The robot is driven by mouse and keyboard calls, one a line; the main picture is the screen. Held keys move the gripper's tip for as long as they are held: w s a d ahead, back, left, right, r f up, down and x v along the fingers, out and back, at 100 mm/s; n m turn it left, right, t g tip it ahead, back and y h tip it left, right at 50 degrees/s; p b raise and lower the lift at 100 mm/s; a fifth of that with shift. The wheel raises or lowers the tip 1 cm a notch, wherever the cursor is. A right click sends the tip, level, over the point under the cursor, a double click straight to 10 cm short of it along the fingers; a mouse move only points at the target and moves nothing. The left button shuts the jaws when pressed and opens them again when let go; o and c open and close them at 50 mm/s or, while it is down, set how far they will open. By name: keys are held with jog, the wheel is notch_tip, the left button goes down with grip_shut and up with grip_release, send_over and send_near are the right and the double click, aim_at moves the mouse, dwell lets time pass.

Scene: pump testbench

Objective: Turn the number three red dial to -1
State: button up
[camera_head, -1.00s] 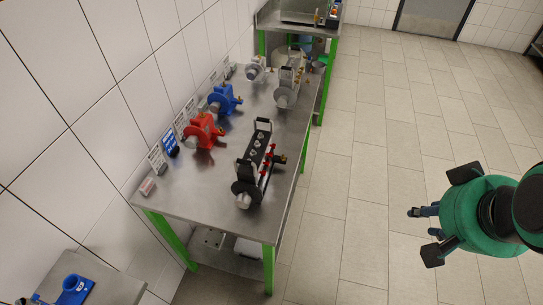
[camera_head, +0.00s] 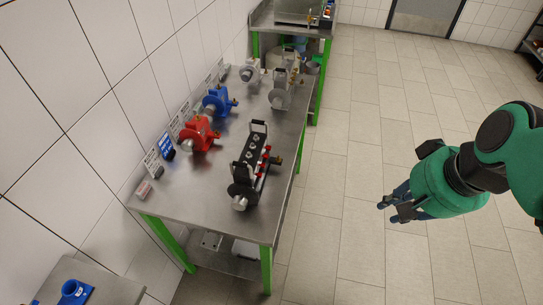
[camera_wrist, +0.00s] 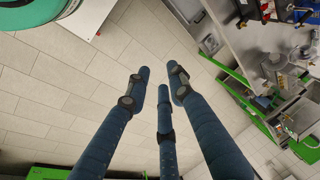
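A black manifold block (camera_head: 250,162) with a row of small red dials (camera_head: 265,160) along its right side stands on the steel table. The dials are too small for me to read numbers or settings, so I cannot tell which is number three. Some red parts (camera_wrist: 267,8) also show at the top of the wrist view. My gripper (camera_head: 390,204) hangs over the floor to the right of the table, well apart from the manifold. Its three blue fingers (camera_wrist: 160,80) are spread, with nothing between them.
The steel table (camera_head: 215,215) has green legs and stands along a tiled wall. A red pump (camera_head: 200,135) and a blue pump (camera_head: 218,100) stand left of the manifold. Another bench (camera_head: 290,28) is at the back. The tiled floor (camera_head: 345,150) right of the table is free.

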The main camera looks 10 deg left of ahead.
jog(key=w+a+f+m+g+y+p, duration=0.2)
jog(key=w+a+f+g+y, duration=0.3)
jog(key=w+a, duration=0.3)
jog(key=m+t+y+p, duration=0.2)
jog(key=m+y+p, duration=0.2)
jog(key=m+y, duration=0.6)
send_near(265, 156)
jog(key=d+f+y, duration=0.1)
jog(key=d, duration=0.5)
jog(key=shift+w+f+n, duration=0.3)
jog(key=shift+w+f, duration=0.05)
jog(key=shift+f, duration=0.05)
jog(key=shift+a, duration=0.1)
jog(key=a+b, duration=0.1)
jog(key=a, duration=1.2)
jog(key=shift+s+a, duration=0.15)
jog(key=shift+a, duration=0.2)
grip_shut()
